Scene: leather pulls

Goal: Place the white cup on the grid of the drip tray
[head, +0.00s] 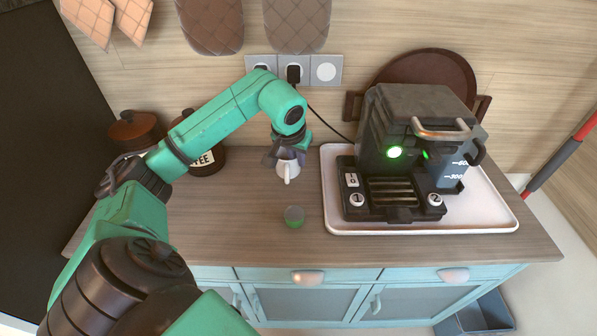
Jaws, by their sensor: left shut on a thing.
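The white cup (284,172) is in the head view, near the middle of the counter, left of the coffee machine. My left gripper (287,154) points down from above and is shut on the white cup at its upper part, hiding much of the rim. The cup's handle faces the front. I cannot tell whether its base touches the counter. The drip tray's grid (391,191) is the dark slatted part at the front of the black coffee machine (405,130), and nothing stands on it. My right gripper is not in view.
The machine stands on a white tray (335,209) with a raised rim. Dark canisters, one a coffee canister (207,158), stand at the back left. A black cable hangs behind the cup.

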